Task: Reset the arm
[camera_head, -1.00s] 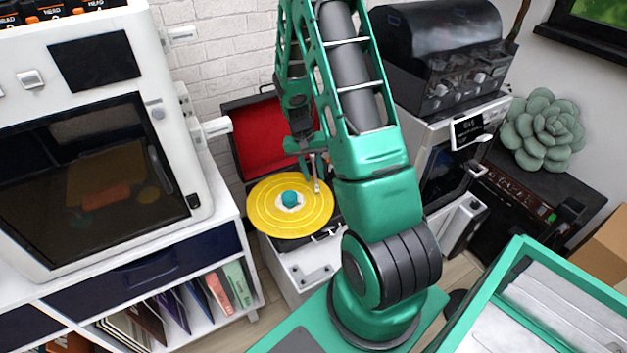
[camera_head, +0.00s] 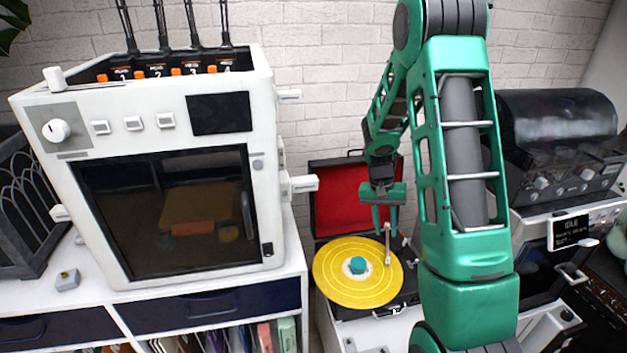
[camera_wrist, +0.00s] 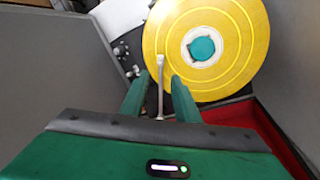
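My gripper (camera_head: 384,230) hangs over the back right part of a record player, fingers pointing down. In the wrist view its two fingers (camera_wrist: 157,92) stand apart, with the thin pale tonearm (camera_wrist: 160,88) showing in the gap between them. No finger is seen pressing on the tonearm, and nothing is held. The yellow record (camera_head: 340,285) lies flat on the player with a teal knob (camera_head: 358,265) at its centre. It also shows in the wrist view (camera_wrist: 240,50). My green arm reaches down from the upper right in the head view.
The player's red-lined lid (camera_head: 335,200) stands open behind the record, close to my gripper. A white printer-like machine (camera_head: 165,275) stands on a white shelf unit (camera_head: 303,300) to the left. A dark-hooded machine (camera_head: 560,130) stands right. White brick wall lies behind.

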